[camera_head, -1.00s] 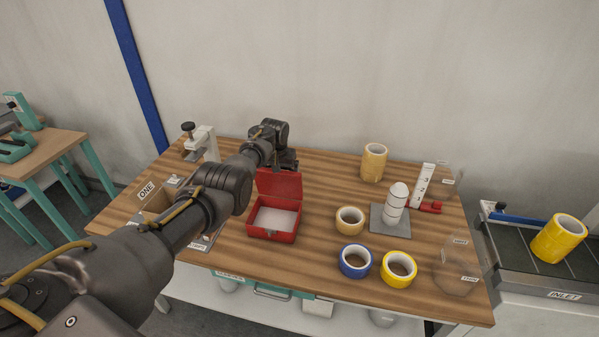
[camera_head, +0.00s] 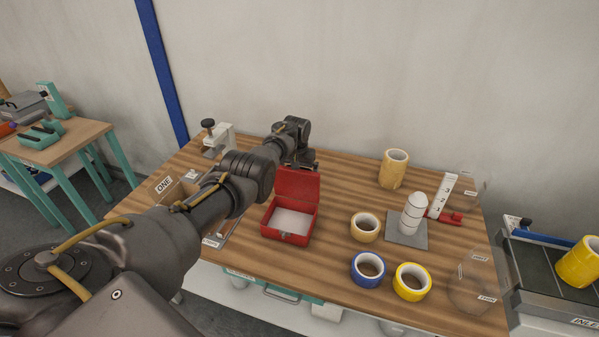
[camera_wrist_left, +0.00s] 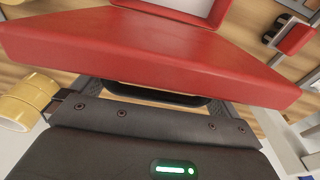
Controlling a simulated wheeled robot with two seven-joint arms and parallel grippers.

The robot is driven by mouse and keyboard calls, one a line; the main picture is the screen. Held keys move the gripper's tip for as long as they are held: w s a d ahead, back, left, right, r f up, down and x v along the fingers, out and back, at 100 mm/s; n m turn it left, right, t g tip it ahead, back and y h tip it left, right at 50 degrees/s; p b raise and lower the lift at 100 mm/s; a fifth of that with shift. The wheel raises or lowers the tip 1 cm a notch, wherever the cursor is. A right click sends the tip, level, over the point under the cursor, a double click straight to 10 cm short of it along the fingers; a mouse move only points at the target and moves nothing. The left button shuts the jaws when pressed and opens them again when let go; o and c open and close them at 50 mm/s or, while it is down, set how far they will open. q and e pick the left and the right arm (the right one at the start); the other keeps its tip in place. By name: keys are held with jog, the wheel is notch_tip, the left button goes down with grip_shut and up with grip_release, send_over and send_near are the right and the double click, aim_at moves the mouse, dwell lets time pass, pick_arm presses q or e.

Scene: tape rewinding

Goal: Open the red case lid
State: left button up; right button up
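The red case (camera_head: 288,238) stands on the wooden table with its lid (camera_head: 297,184) raised at the back and its pale inside showing, empty. The lid fills the upper part of the left wrist view (camera_wrist_left: 150,50), close in front of the gripper. My left gripper (camera_head: 302,160) is behind the top of the lid, its fingers mostly hidden in the head view. My right gripper is not in view.
Right of the case are a tan roll (camera_head: 365,227), a blue roll (camera_head: 368,269), a yellow roll (camera_head: 412,281), a white spindle (camera_head: 413,213) and a tall tan roll (camera_head: 393,170). A clamp (camera_head: 217,138) stands at the back left.

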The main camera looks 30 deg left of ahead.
pick_arm(q)
jog(key=shift+d+r, duration=0.1)
jog(key=shift+r, duration=0.25)
jog(key=r+p, duration=0.1)
jog(key=r, duration=0.2)
jog(key=r+p, duration=0.1)
jog(key=r, duration=0.1)
jog(key=shift+s+p, duration=0.3)
jog(key=shift+s+r+b, duration=0.2)
jog(key=shift+r+b, duration=0.05)
jog(key=shift+r, duration=1)
jog(key=shift+s+r+b, duration=0.15)
jog(key=shift+r+b, duration=0.05)
jog(key=shift+r, duration=1.05)
